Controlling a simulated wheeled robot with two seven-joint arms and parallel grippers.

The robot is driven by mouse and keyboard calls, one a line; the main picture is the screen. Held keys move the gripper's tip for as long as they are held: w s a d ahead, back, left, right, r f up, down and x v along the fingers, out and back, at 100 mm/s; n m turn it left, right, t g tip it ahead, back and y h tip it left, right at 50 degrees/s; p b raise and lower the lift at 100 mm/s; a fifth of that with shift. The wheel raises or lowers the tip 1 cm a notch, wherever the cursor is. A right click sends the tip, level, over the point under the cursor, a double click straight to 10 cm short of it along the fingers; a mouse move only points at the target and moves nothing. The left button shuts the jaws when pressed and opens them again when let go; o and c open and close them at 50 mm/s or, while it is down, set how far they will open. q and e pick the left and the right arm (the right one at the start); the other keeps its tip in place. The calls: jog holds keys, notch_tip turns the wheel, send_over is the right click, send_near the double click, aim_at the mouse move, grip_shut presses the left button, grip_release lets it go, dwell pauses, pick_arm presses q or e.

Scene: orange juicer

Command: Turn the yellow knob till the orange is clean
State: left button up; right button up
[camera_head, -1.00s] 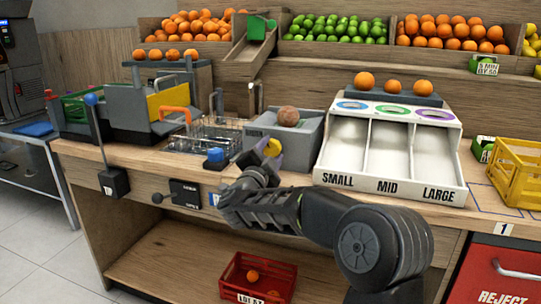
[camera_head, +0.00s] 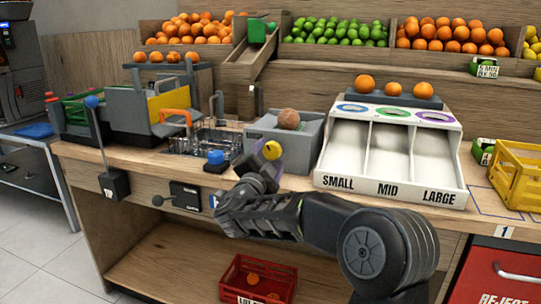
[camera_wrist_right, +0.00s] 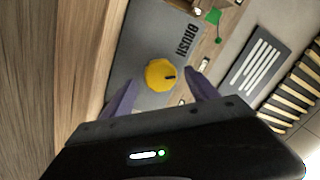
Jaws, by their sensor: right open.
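The yellow knob (camera_head: 272,151) is on the front of the grey brush box (camera_head: 302,141). In the right wrist view the knob (camera_wrist_right: 159,74) is round with a dark mark pointing right, beside the word BRUSH. A dull brownish orange (camera_head: 288,119) rests on top of the box, browner than the bright oranges nearby. My right gripper (camera_head: 264,160) is open in front of the knob. In the right wrist view its purple fingers (camera_wrist_right: 160,80) stand on either side of the knob with gaps. My left gripper is not in view.
A sink basin (camera_head: 208,138) and a blue button (camera_head: 215,157) are left of the brush box. A white sorting chute (camera_head: 391,150) stands close on its right. A red crate (camera_head: 258,280) sits on the lower shelf. A yellow crate (camera_head: 518,175) is at the far right.

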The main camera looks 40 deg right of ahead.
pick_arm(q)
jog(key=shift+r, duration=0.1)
pick_arm(e)
jog(key=v, duration=0.6)
jog(key=shift+a, duration=0.1)
